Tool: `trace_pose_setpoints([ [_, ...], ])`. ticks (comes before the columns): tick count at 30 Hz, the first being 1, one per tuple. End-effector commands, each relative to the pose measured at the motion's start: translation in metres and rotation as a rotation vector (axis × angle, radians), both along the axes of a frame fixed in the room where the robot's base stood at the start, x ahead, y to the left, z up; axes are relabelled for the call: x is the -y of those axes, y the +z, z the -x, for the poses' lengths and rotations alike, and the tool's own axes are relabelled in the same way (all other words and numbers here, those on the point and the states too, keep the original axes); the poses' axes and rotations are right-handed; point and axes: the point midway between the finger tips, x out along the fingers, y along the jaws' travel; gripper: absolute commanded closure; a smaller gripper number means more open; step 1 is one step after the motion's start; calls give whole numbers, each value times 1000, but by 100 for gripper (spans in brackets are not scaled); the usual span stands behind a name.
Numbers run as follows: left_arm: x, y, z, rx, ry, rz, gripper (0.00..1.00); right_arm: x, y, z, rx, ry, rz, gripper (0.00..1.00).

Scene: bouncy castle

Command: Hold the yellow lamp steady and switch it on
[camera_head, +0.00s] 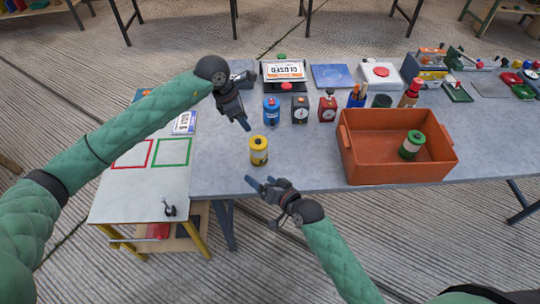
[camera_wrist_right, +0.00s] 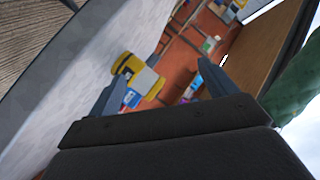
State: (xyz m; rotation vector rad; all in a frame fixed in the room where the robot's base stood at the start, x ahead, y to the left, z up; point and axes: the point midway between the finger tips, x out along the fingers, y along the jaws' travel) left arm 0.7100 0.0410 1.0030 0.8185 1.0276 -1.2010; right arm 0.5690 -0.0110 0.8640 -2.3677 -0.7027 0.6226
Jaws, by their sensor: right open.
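The right wrist view shows a yellow and grey-white object (camera_wrist_right: 127,64), which looks like the lamp, near the left finger. My right gripper (camera_head: 263,184) is open and empty, just in front of the lamp at the table edge, apart from it. My left gripper (camera_head: 245,124) hangs above the table, behind and slightly left of the lamp, fingers pointing down. It holds nothing visible, and its finger gap is not clear.
An orange crate (camera_head: 400,175) holding a green and white cylinder (camera_head: 411,145) stands right of the lamp. Behind the lamp are a blue canister (camera_head: 271,111), a dark timer (camera_head: 300,110) and a red device (camera_head: 327,108). The tabletop immediately around the lamp is clear.

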Motion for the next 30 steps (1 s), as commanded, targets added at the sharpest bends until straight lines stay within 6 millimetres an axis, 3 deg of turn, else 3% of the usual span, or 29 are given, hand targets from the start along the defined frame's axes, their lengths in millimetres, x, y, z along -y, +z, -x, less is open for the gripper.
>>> trace_pose_setpoints([
  [6,0,0,0,0,0,0,64,11,5,-48,168,83,325,16],
  [12,0,0,0,0,0,0,64,21,9,-79,271,132,541,16],
  [20,0,0,0,0,0,0,64,24,9,-95,310,151,631,16],
  [30,0,0,0,0,0,0,64,1,-7,-129,310,151,629,16],
])
